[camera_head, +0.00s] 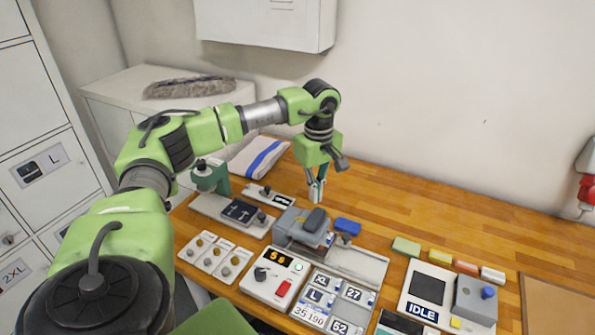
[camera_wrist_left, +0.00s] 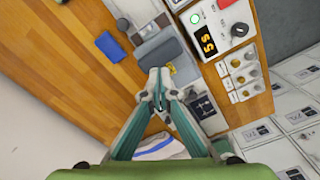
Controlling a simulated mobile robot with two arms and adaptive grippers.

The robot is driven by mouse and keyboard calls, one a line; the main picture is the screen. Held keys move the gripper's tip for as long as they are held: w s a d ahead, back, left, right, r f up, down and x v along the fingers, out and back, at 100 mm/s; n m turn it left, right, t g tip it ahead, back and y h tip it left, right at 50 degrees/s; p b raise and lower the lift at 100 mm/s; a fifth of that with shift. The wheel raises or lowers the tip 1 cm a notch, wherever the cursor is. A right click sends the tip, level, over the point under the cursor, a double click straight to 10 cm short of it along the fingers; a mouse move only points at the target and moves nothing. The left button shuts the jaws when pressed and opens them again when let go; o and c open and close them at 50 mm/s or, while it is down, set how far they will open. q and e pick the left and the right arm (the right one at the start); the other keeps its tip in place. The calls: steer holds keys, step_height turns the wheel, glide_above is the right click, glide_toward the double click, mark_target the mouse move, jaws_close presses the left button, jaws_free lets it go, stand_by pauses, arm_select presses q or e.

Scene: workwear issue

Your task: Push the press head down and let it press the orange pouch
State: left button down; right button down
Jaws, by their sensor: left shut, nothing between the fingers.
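A grey press with a dark grip on its head (camera_head: 315,219) stands mid-table; it also shows in the wrist view (camera_wrist_left: 158,52). I cannot tell how far down its head is. My left gripper (camera_head: 316,198) is shut and empty, pointing down above the back of the press. Its fingertips (camera_wrist_left: 160,97) meet in the wrist view, close to the press in the picture; contact cannot be told. No orange pouch can be made out clearly. My right gripper is not in view.
A timer box (camera_head: 275,276) stands in front of the press. A blue item (camera_head: 347,226) lies behind it. A green stand (camera_head: 209,176) is at left, a folded white cloth (camera_head: 258,157) behind. An IDLE panel (camera_head: 423,311) is at right. The back-right tabletop is clear.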

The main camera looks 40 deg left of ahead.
arm_select(q)
step_height(320, 180, up, 7)
steer(key=p, duration=0.4)
steer(key=shift+r+p, duration=0.15)
steer(key=shift+p, duration=0.15)
stand_by(0.6)
